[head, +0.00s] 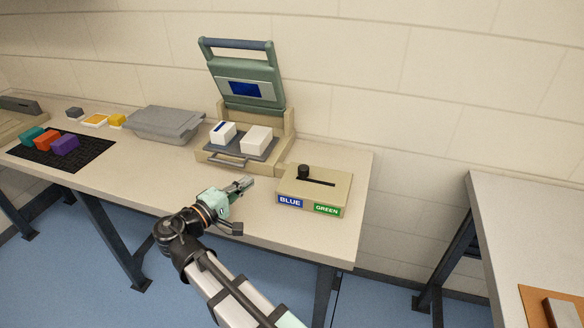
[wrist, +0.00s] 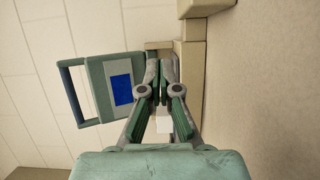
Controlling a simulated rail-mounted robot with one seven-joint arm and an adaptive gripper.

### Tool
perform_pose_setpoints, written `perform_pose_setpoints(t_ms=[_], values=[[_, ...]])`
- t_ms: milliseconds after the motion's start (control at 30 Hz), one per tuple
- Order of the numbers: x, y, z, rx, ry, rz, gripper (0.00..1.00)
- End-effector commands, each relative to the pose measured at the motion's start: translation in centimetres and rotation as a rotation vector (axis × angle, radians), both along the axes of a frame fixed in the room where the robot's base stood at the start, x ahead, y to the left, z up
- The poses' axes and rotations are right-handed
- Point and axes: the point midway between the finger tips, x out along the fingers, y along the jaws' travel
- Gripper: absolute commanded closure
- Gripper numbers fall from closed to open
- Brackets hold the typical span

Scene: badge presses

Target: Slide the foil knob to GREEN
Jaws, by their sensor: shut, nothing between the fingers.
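The foil knob (head: 303,171) is a black knob at the left end of a dark slot on a beige box (head: 341,190). That end is above the blue label reading BLUE (head: 290,202). The green label reading GREEN (head: 327,209) is on the box's front at the right. My gripper (head: 248,182) is shut and empty, left of the box and in front of the press, apart from the knob. In the wrist view my gripper (wrist: 160,60) points toward the press. The knob does not show there.
The open press (head: 243,80) stands behind, with two white blocks (head: 256,139) on its plate. A grey lidded bin (head: 166,122) and a black mat (head: 45,150) with coloured blocks are to the left. Bare tabletop lies between my gripper and the box.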

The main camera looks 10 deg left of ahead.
Motion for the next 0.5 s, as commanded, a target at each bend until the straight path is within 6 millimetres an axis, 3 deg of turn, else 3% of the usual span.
perform_pose_setpoints(t_ms=[133,500], values=[[0.08,-1.12,0.02,0.01,0.003,-0.04,1.0],[0.21,-1.17,-0.04,0.009,0.003,-0.04,1.0]])
